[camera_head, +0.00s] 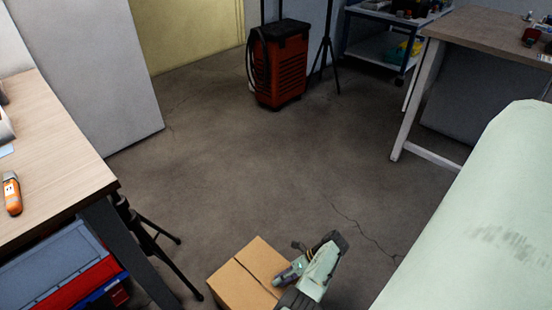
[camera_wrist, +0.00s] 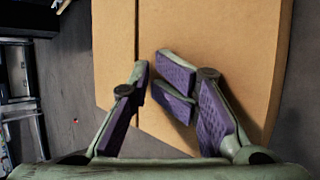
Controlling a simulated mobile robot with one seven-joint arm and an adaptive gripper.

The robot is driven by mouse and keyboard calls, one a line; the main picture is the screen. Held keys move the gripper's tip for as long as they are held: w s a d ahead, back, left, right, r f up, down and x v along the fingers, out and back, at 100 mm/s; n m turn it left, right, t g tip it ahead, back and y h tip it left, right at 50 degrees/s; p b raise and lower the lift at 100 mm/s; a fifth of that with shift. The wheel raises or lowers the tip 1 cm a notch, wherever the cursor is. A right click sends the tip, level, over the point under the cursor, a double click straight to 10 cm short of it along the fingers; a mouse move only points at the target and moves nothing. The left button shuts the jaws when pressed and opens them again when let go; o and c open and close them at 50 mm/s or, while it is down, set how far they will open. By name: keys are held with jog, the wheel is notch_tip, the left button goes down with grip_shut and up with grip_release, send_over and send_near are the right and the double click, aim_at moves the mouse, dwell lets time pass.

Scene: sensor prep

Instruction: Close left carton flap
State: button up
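The brown carton (camera_head: 232,291) stands on the floor at the bottom of the head view. Its top is flat, with a dark seam between two panels. In the wrist view the seam runs up and down, with the left carton flap (camera_wrist: 113,60) on one side and the right panel (camera_wrist: 235,45) on the other. Both look level. My gripper (camera_head: 282,276) is over the carton's right part. In the wrist view its purple-padded fingers (camera_wrist: 153,85) are partly spread, a narrow gap between them and nothing held. I cannot tell whether they touch the cardboard.
A wooden workbench (camera_head: 50,130) with an orange tool (camera_head: 12,193) is at left, blue and red bins (camera_head: 75,275) below it. A black tripod (camera_head: 150,235) stands close to the carton. A red wheeled case (camera_head: 282,75) is farther back. The middle floor is clear.

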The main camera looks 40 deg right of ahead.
jog(key=shift+s+d+b, duration=0.3)
jog(key=shift+d+b, duration=0.15)
jog(key=shift+d, duration=0.2)
jog(key=shift+r, duration=0.1)
jog(key=shift+v, duration=4)
jog(key=shift+w, duration=0.1)
